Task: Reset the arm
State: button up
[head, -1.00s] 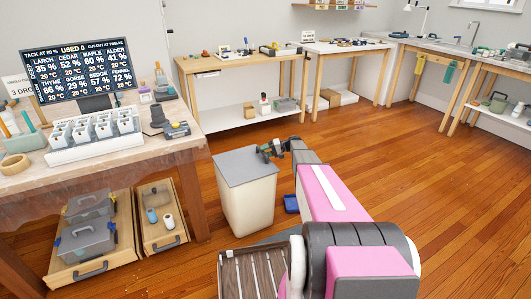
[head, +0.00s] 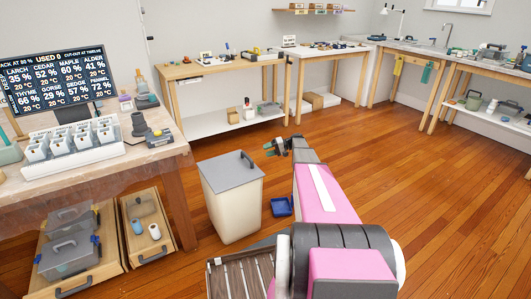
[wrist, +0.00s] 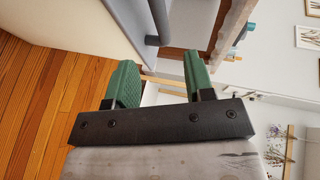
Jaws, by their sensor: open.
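My gripper (head: 272,147) is at the end of my pink and grey arm, which reaches forward over the floor in the head view. It is just right of a cream bin (head: 234,205) with a grey lid and dark handle. In the wrist view my gripper (wrist: 155,80) shows two green fingers set well apart with nothing between them. The bin's lid handle (wrist: 157,20) shows beyond the fingers there. I cannot tell the exact gap between gripper and bin.
A workbench (head: 150,158) with a screen (head: 57,78) and a white rack (head: 75,150) stands at left. Open drawers (head: 147,225) jut out below it. A blue tray (head: 282,207) lies on the floor beside the bin. The floor to the right is clear.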

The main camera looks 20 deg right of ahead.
jog(key=g+h, duration=0.1)
jog(key=h, duration=0.2)
send_over(259, 174)
jog(key=shift+a, duration=0.1)
jog(key=s+a+r+h, duration=0.1)
jog(key=s+a+h, duration=0.1)
jog(key=s, duration=0.8)
jog(key=s+a+r+h, duration=0.2)
jog(key=s+h, duration=0.3)
jog(key=s, duration=0.5)
jog(key=s+a+r+h, duration=0.1)
jog(key=s+a+h, duration=0.2)
jog(key=s, duration=0.6)
jog(key=shift+s+a+r+g+h, duration=0.2)
jog(key=shift+s+g+h, duration=0.2)
jog(key=shift+h, duration=0.3)
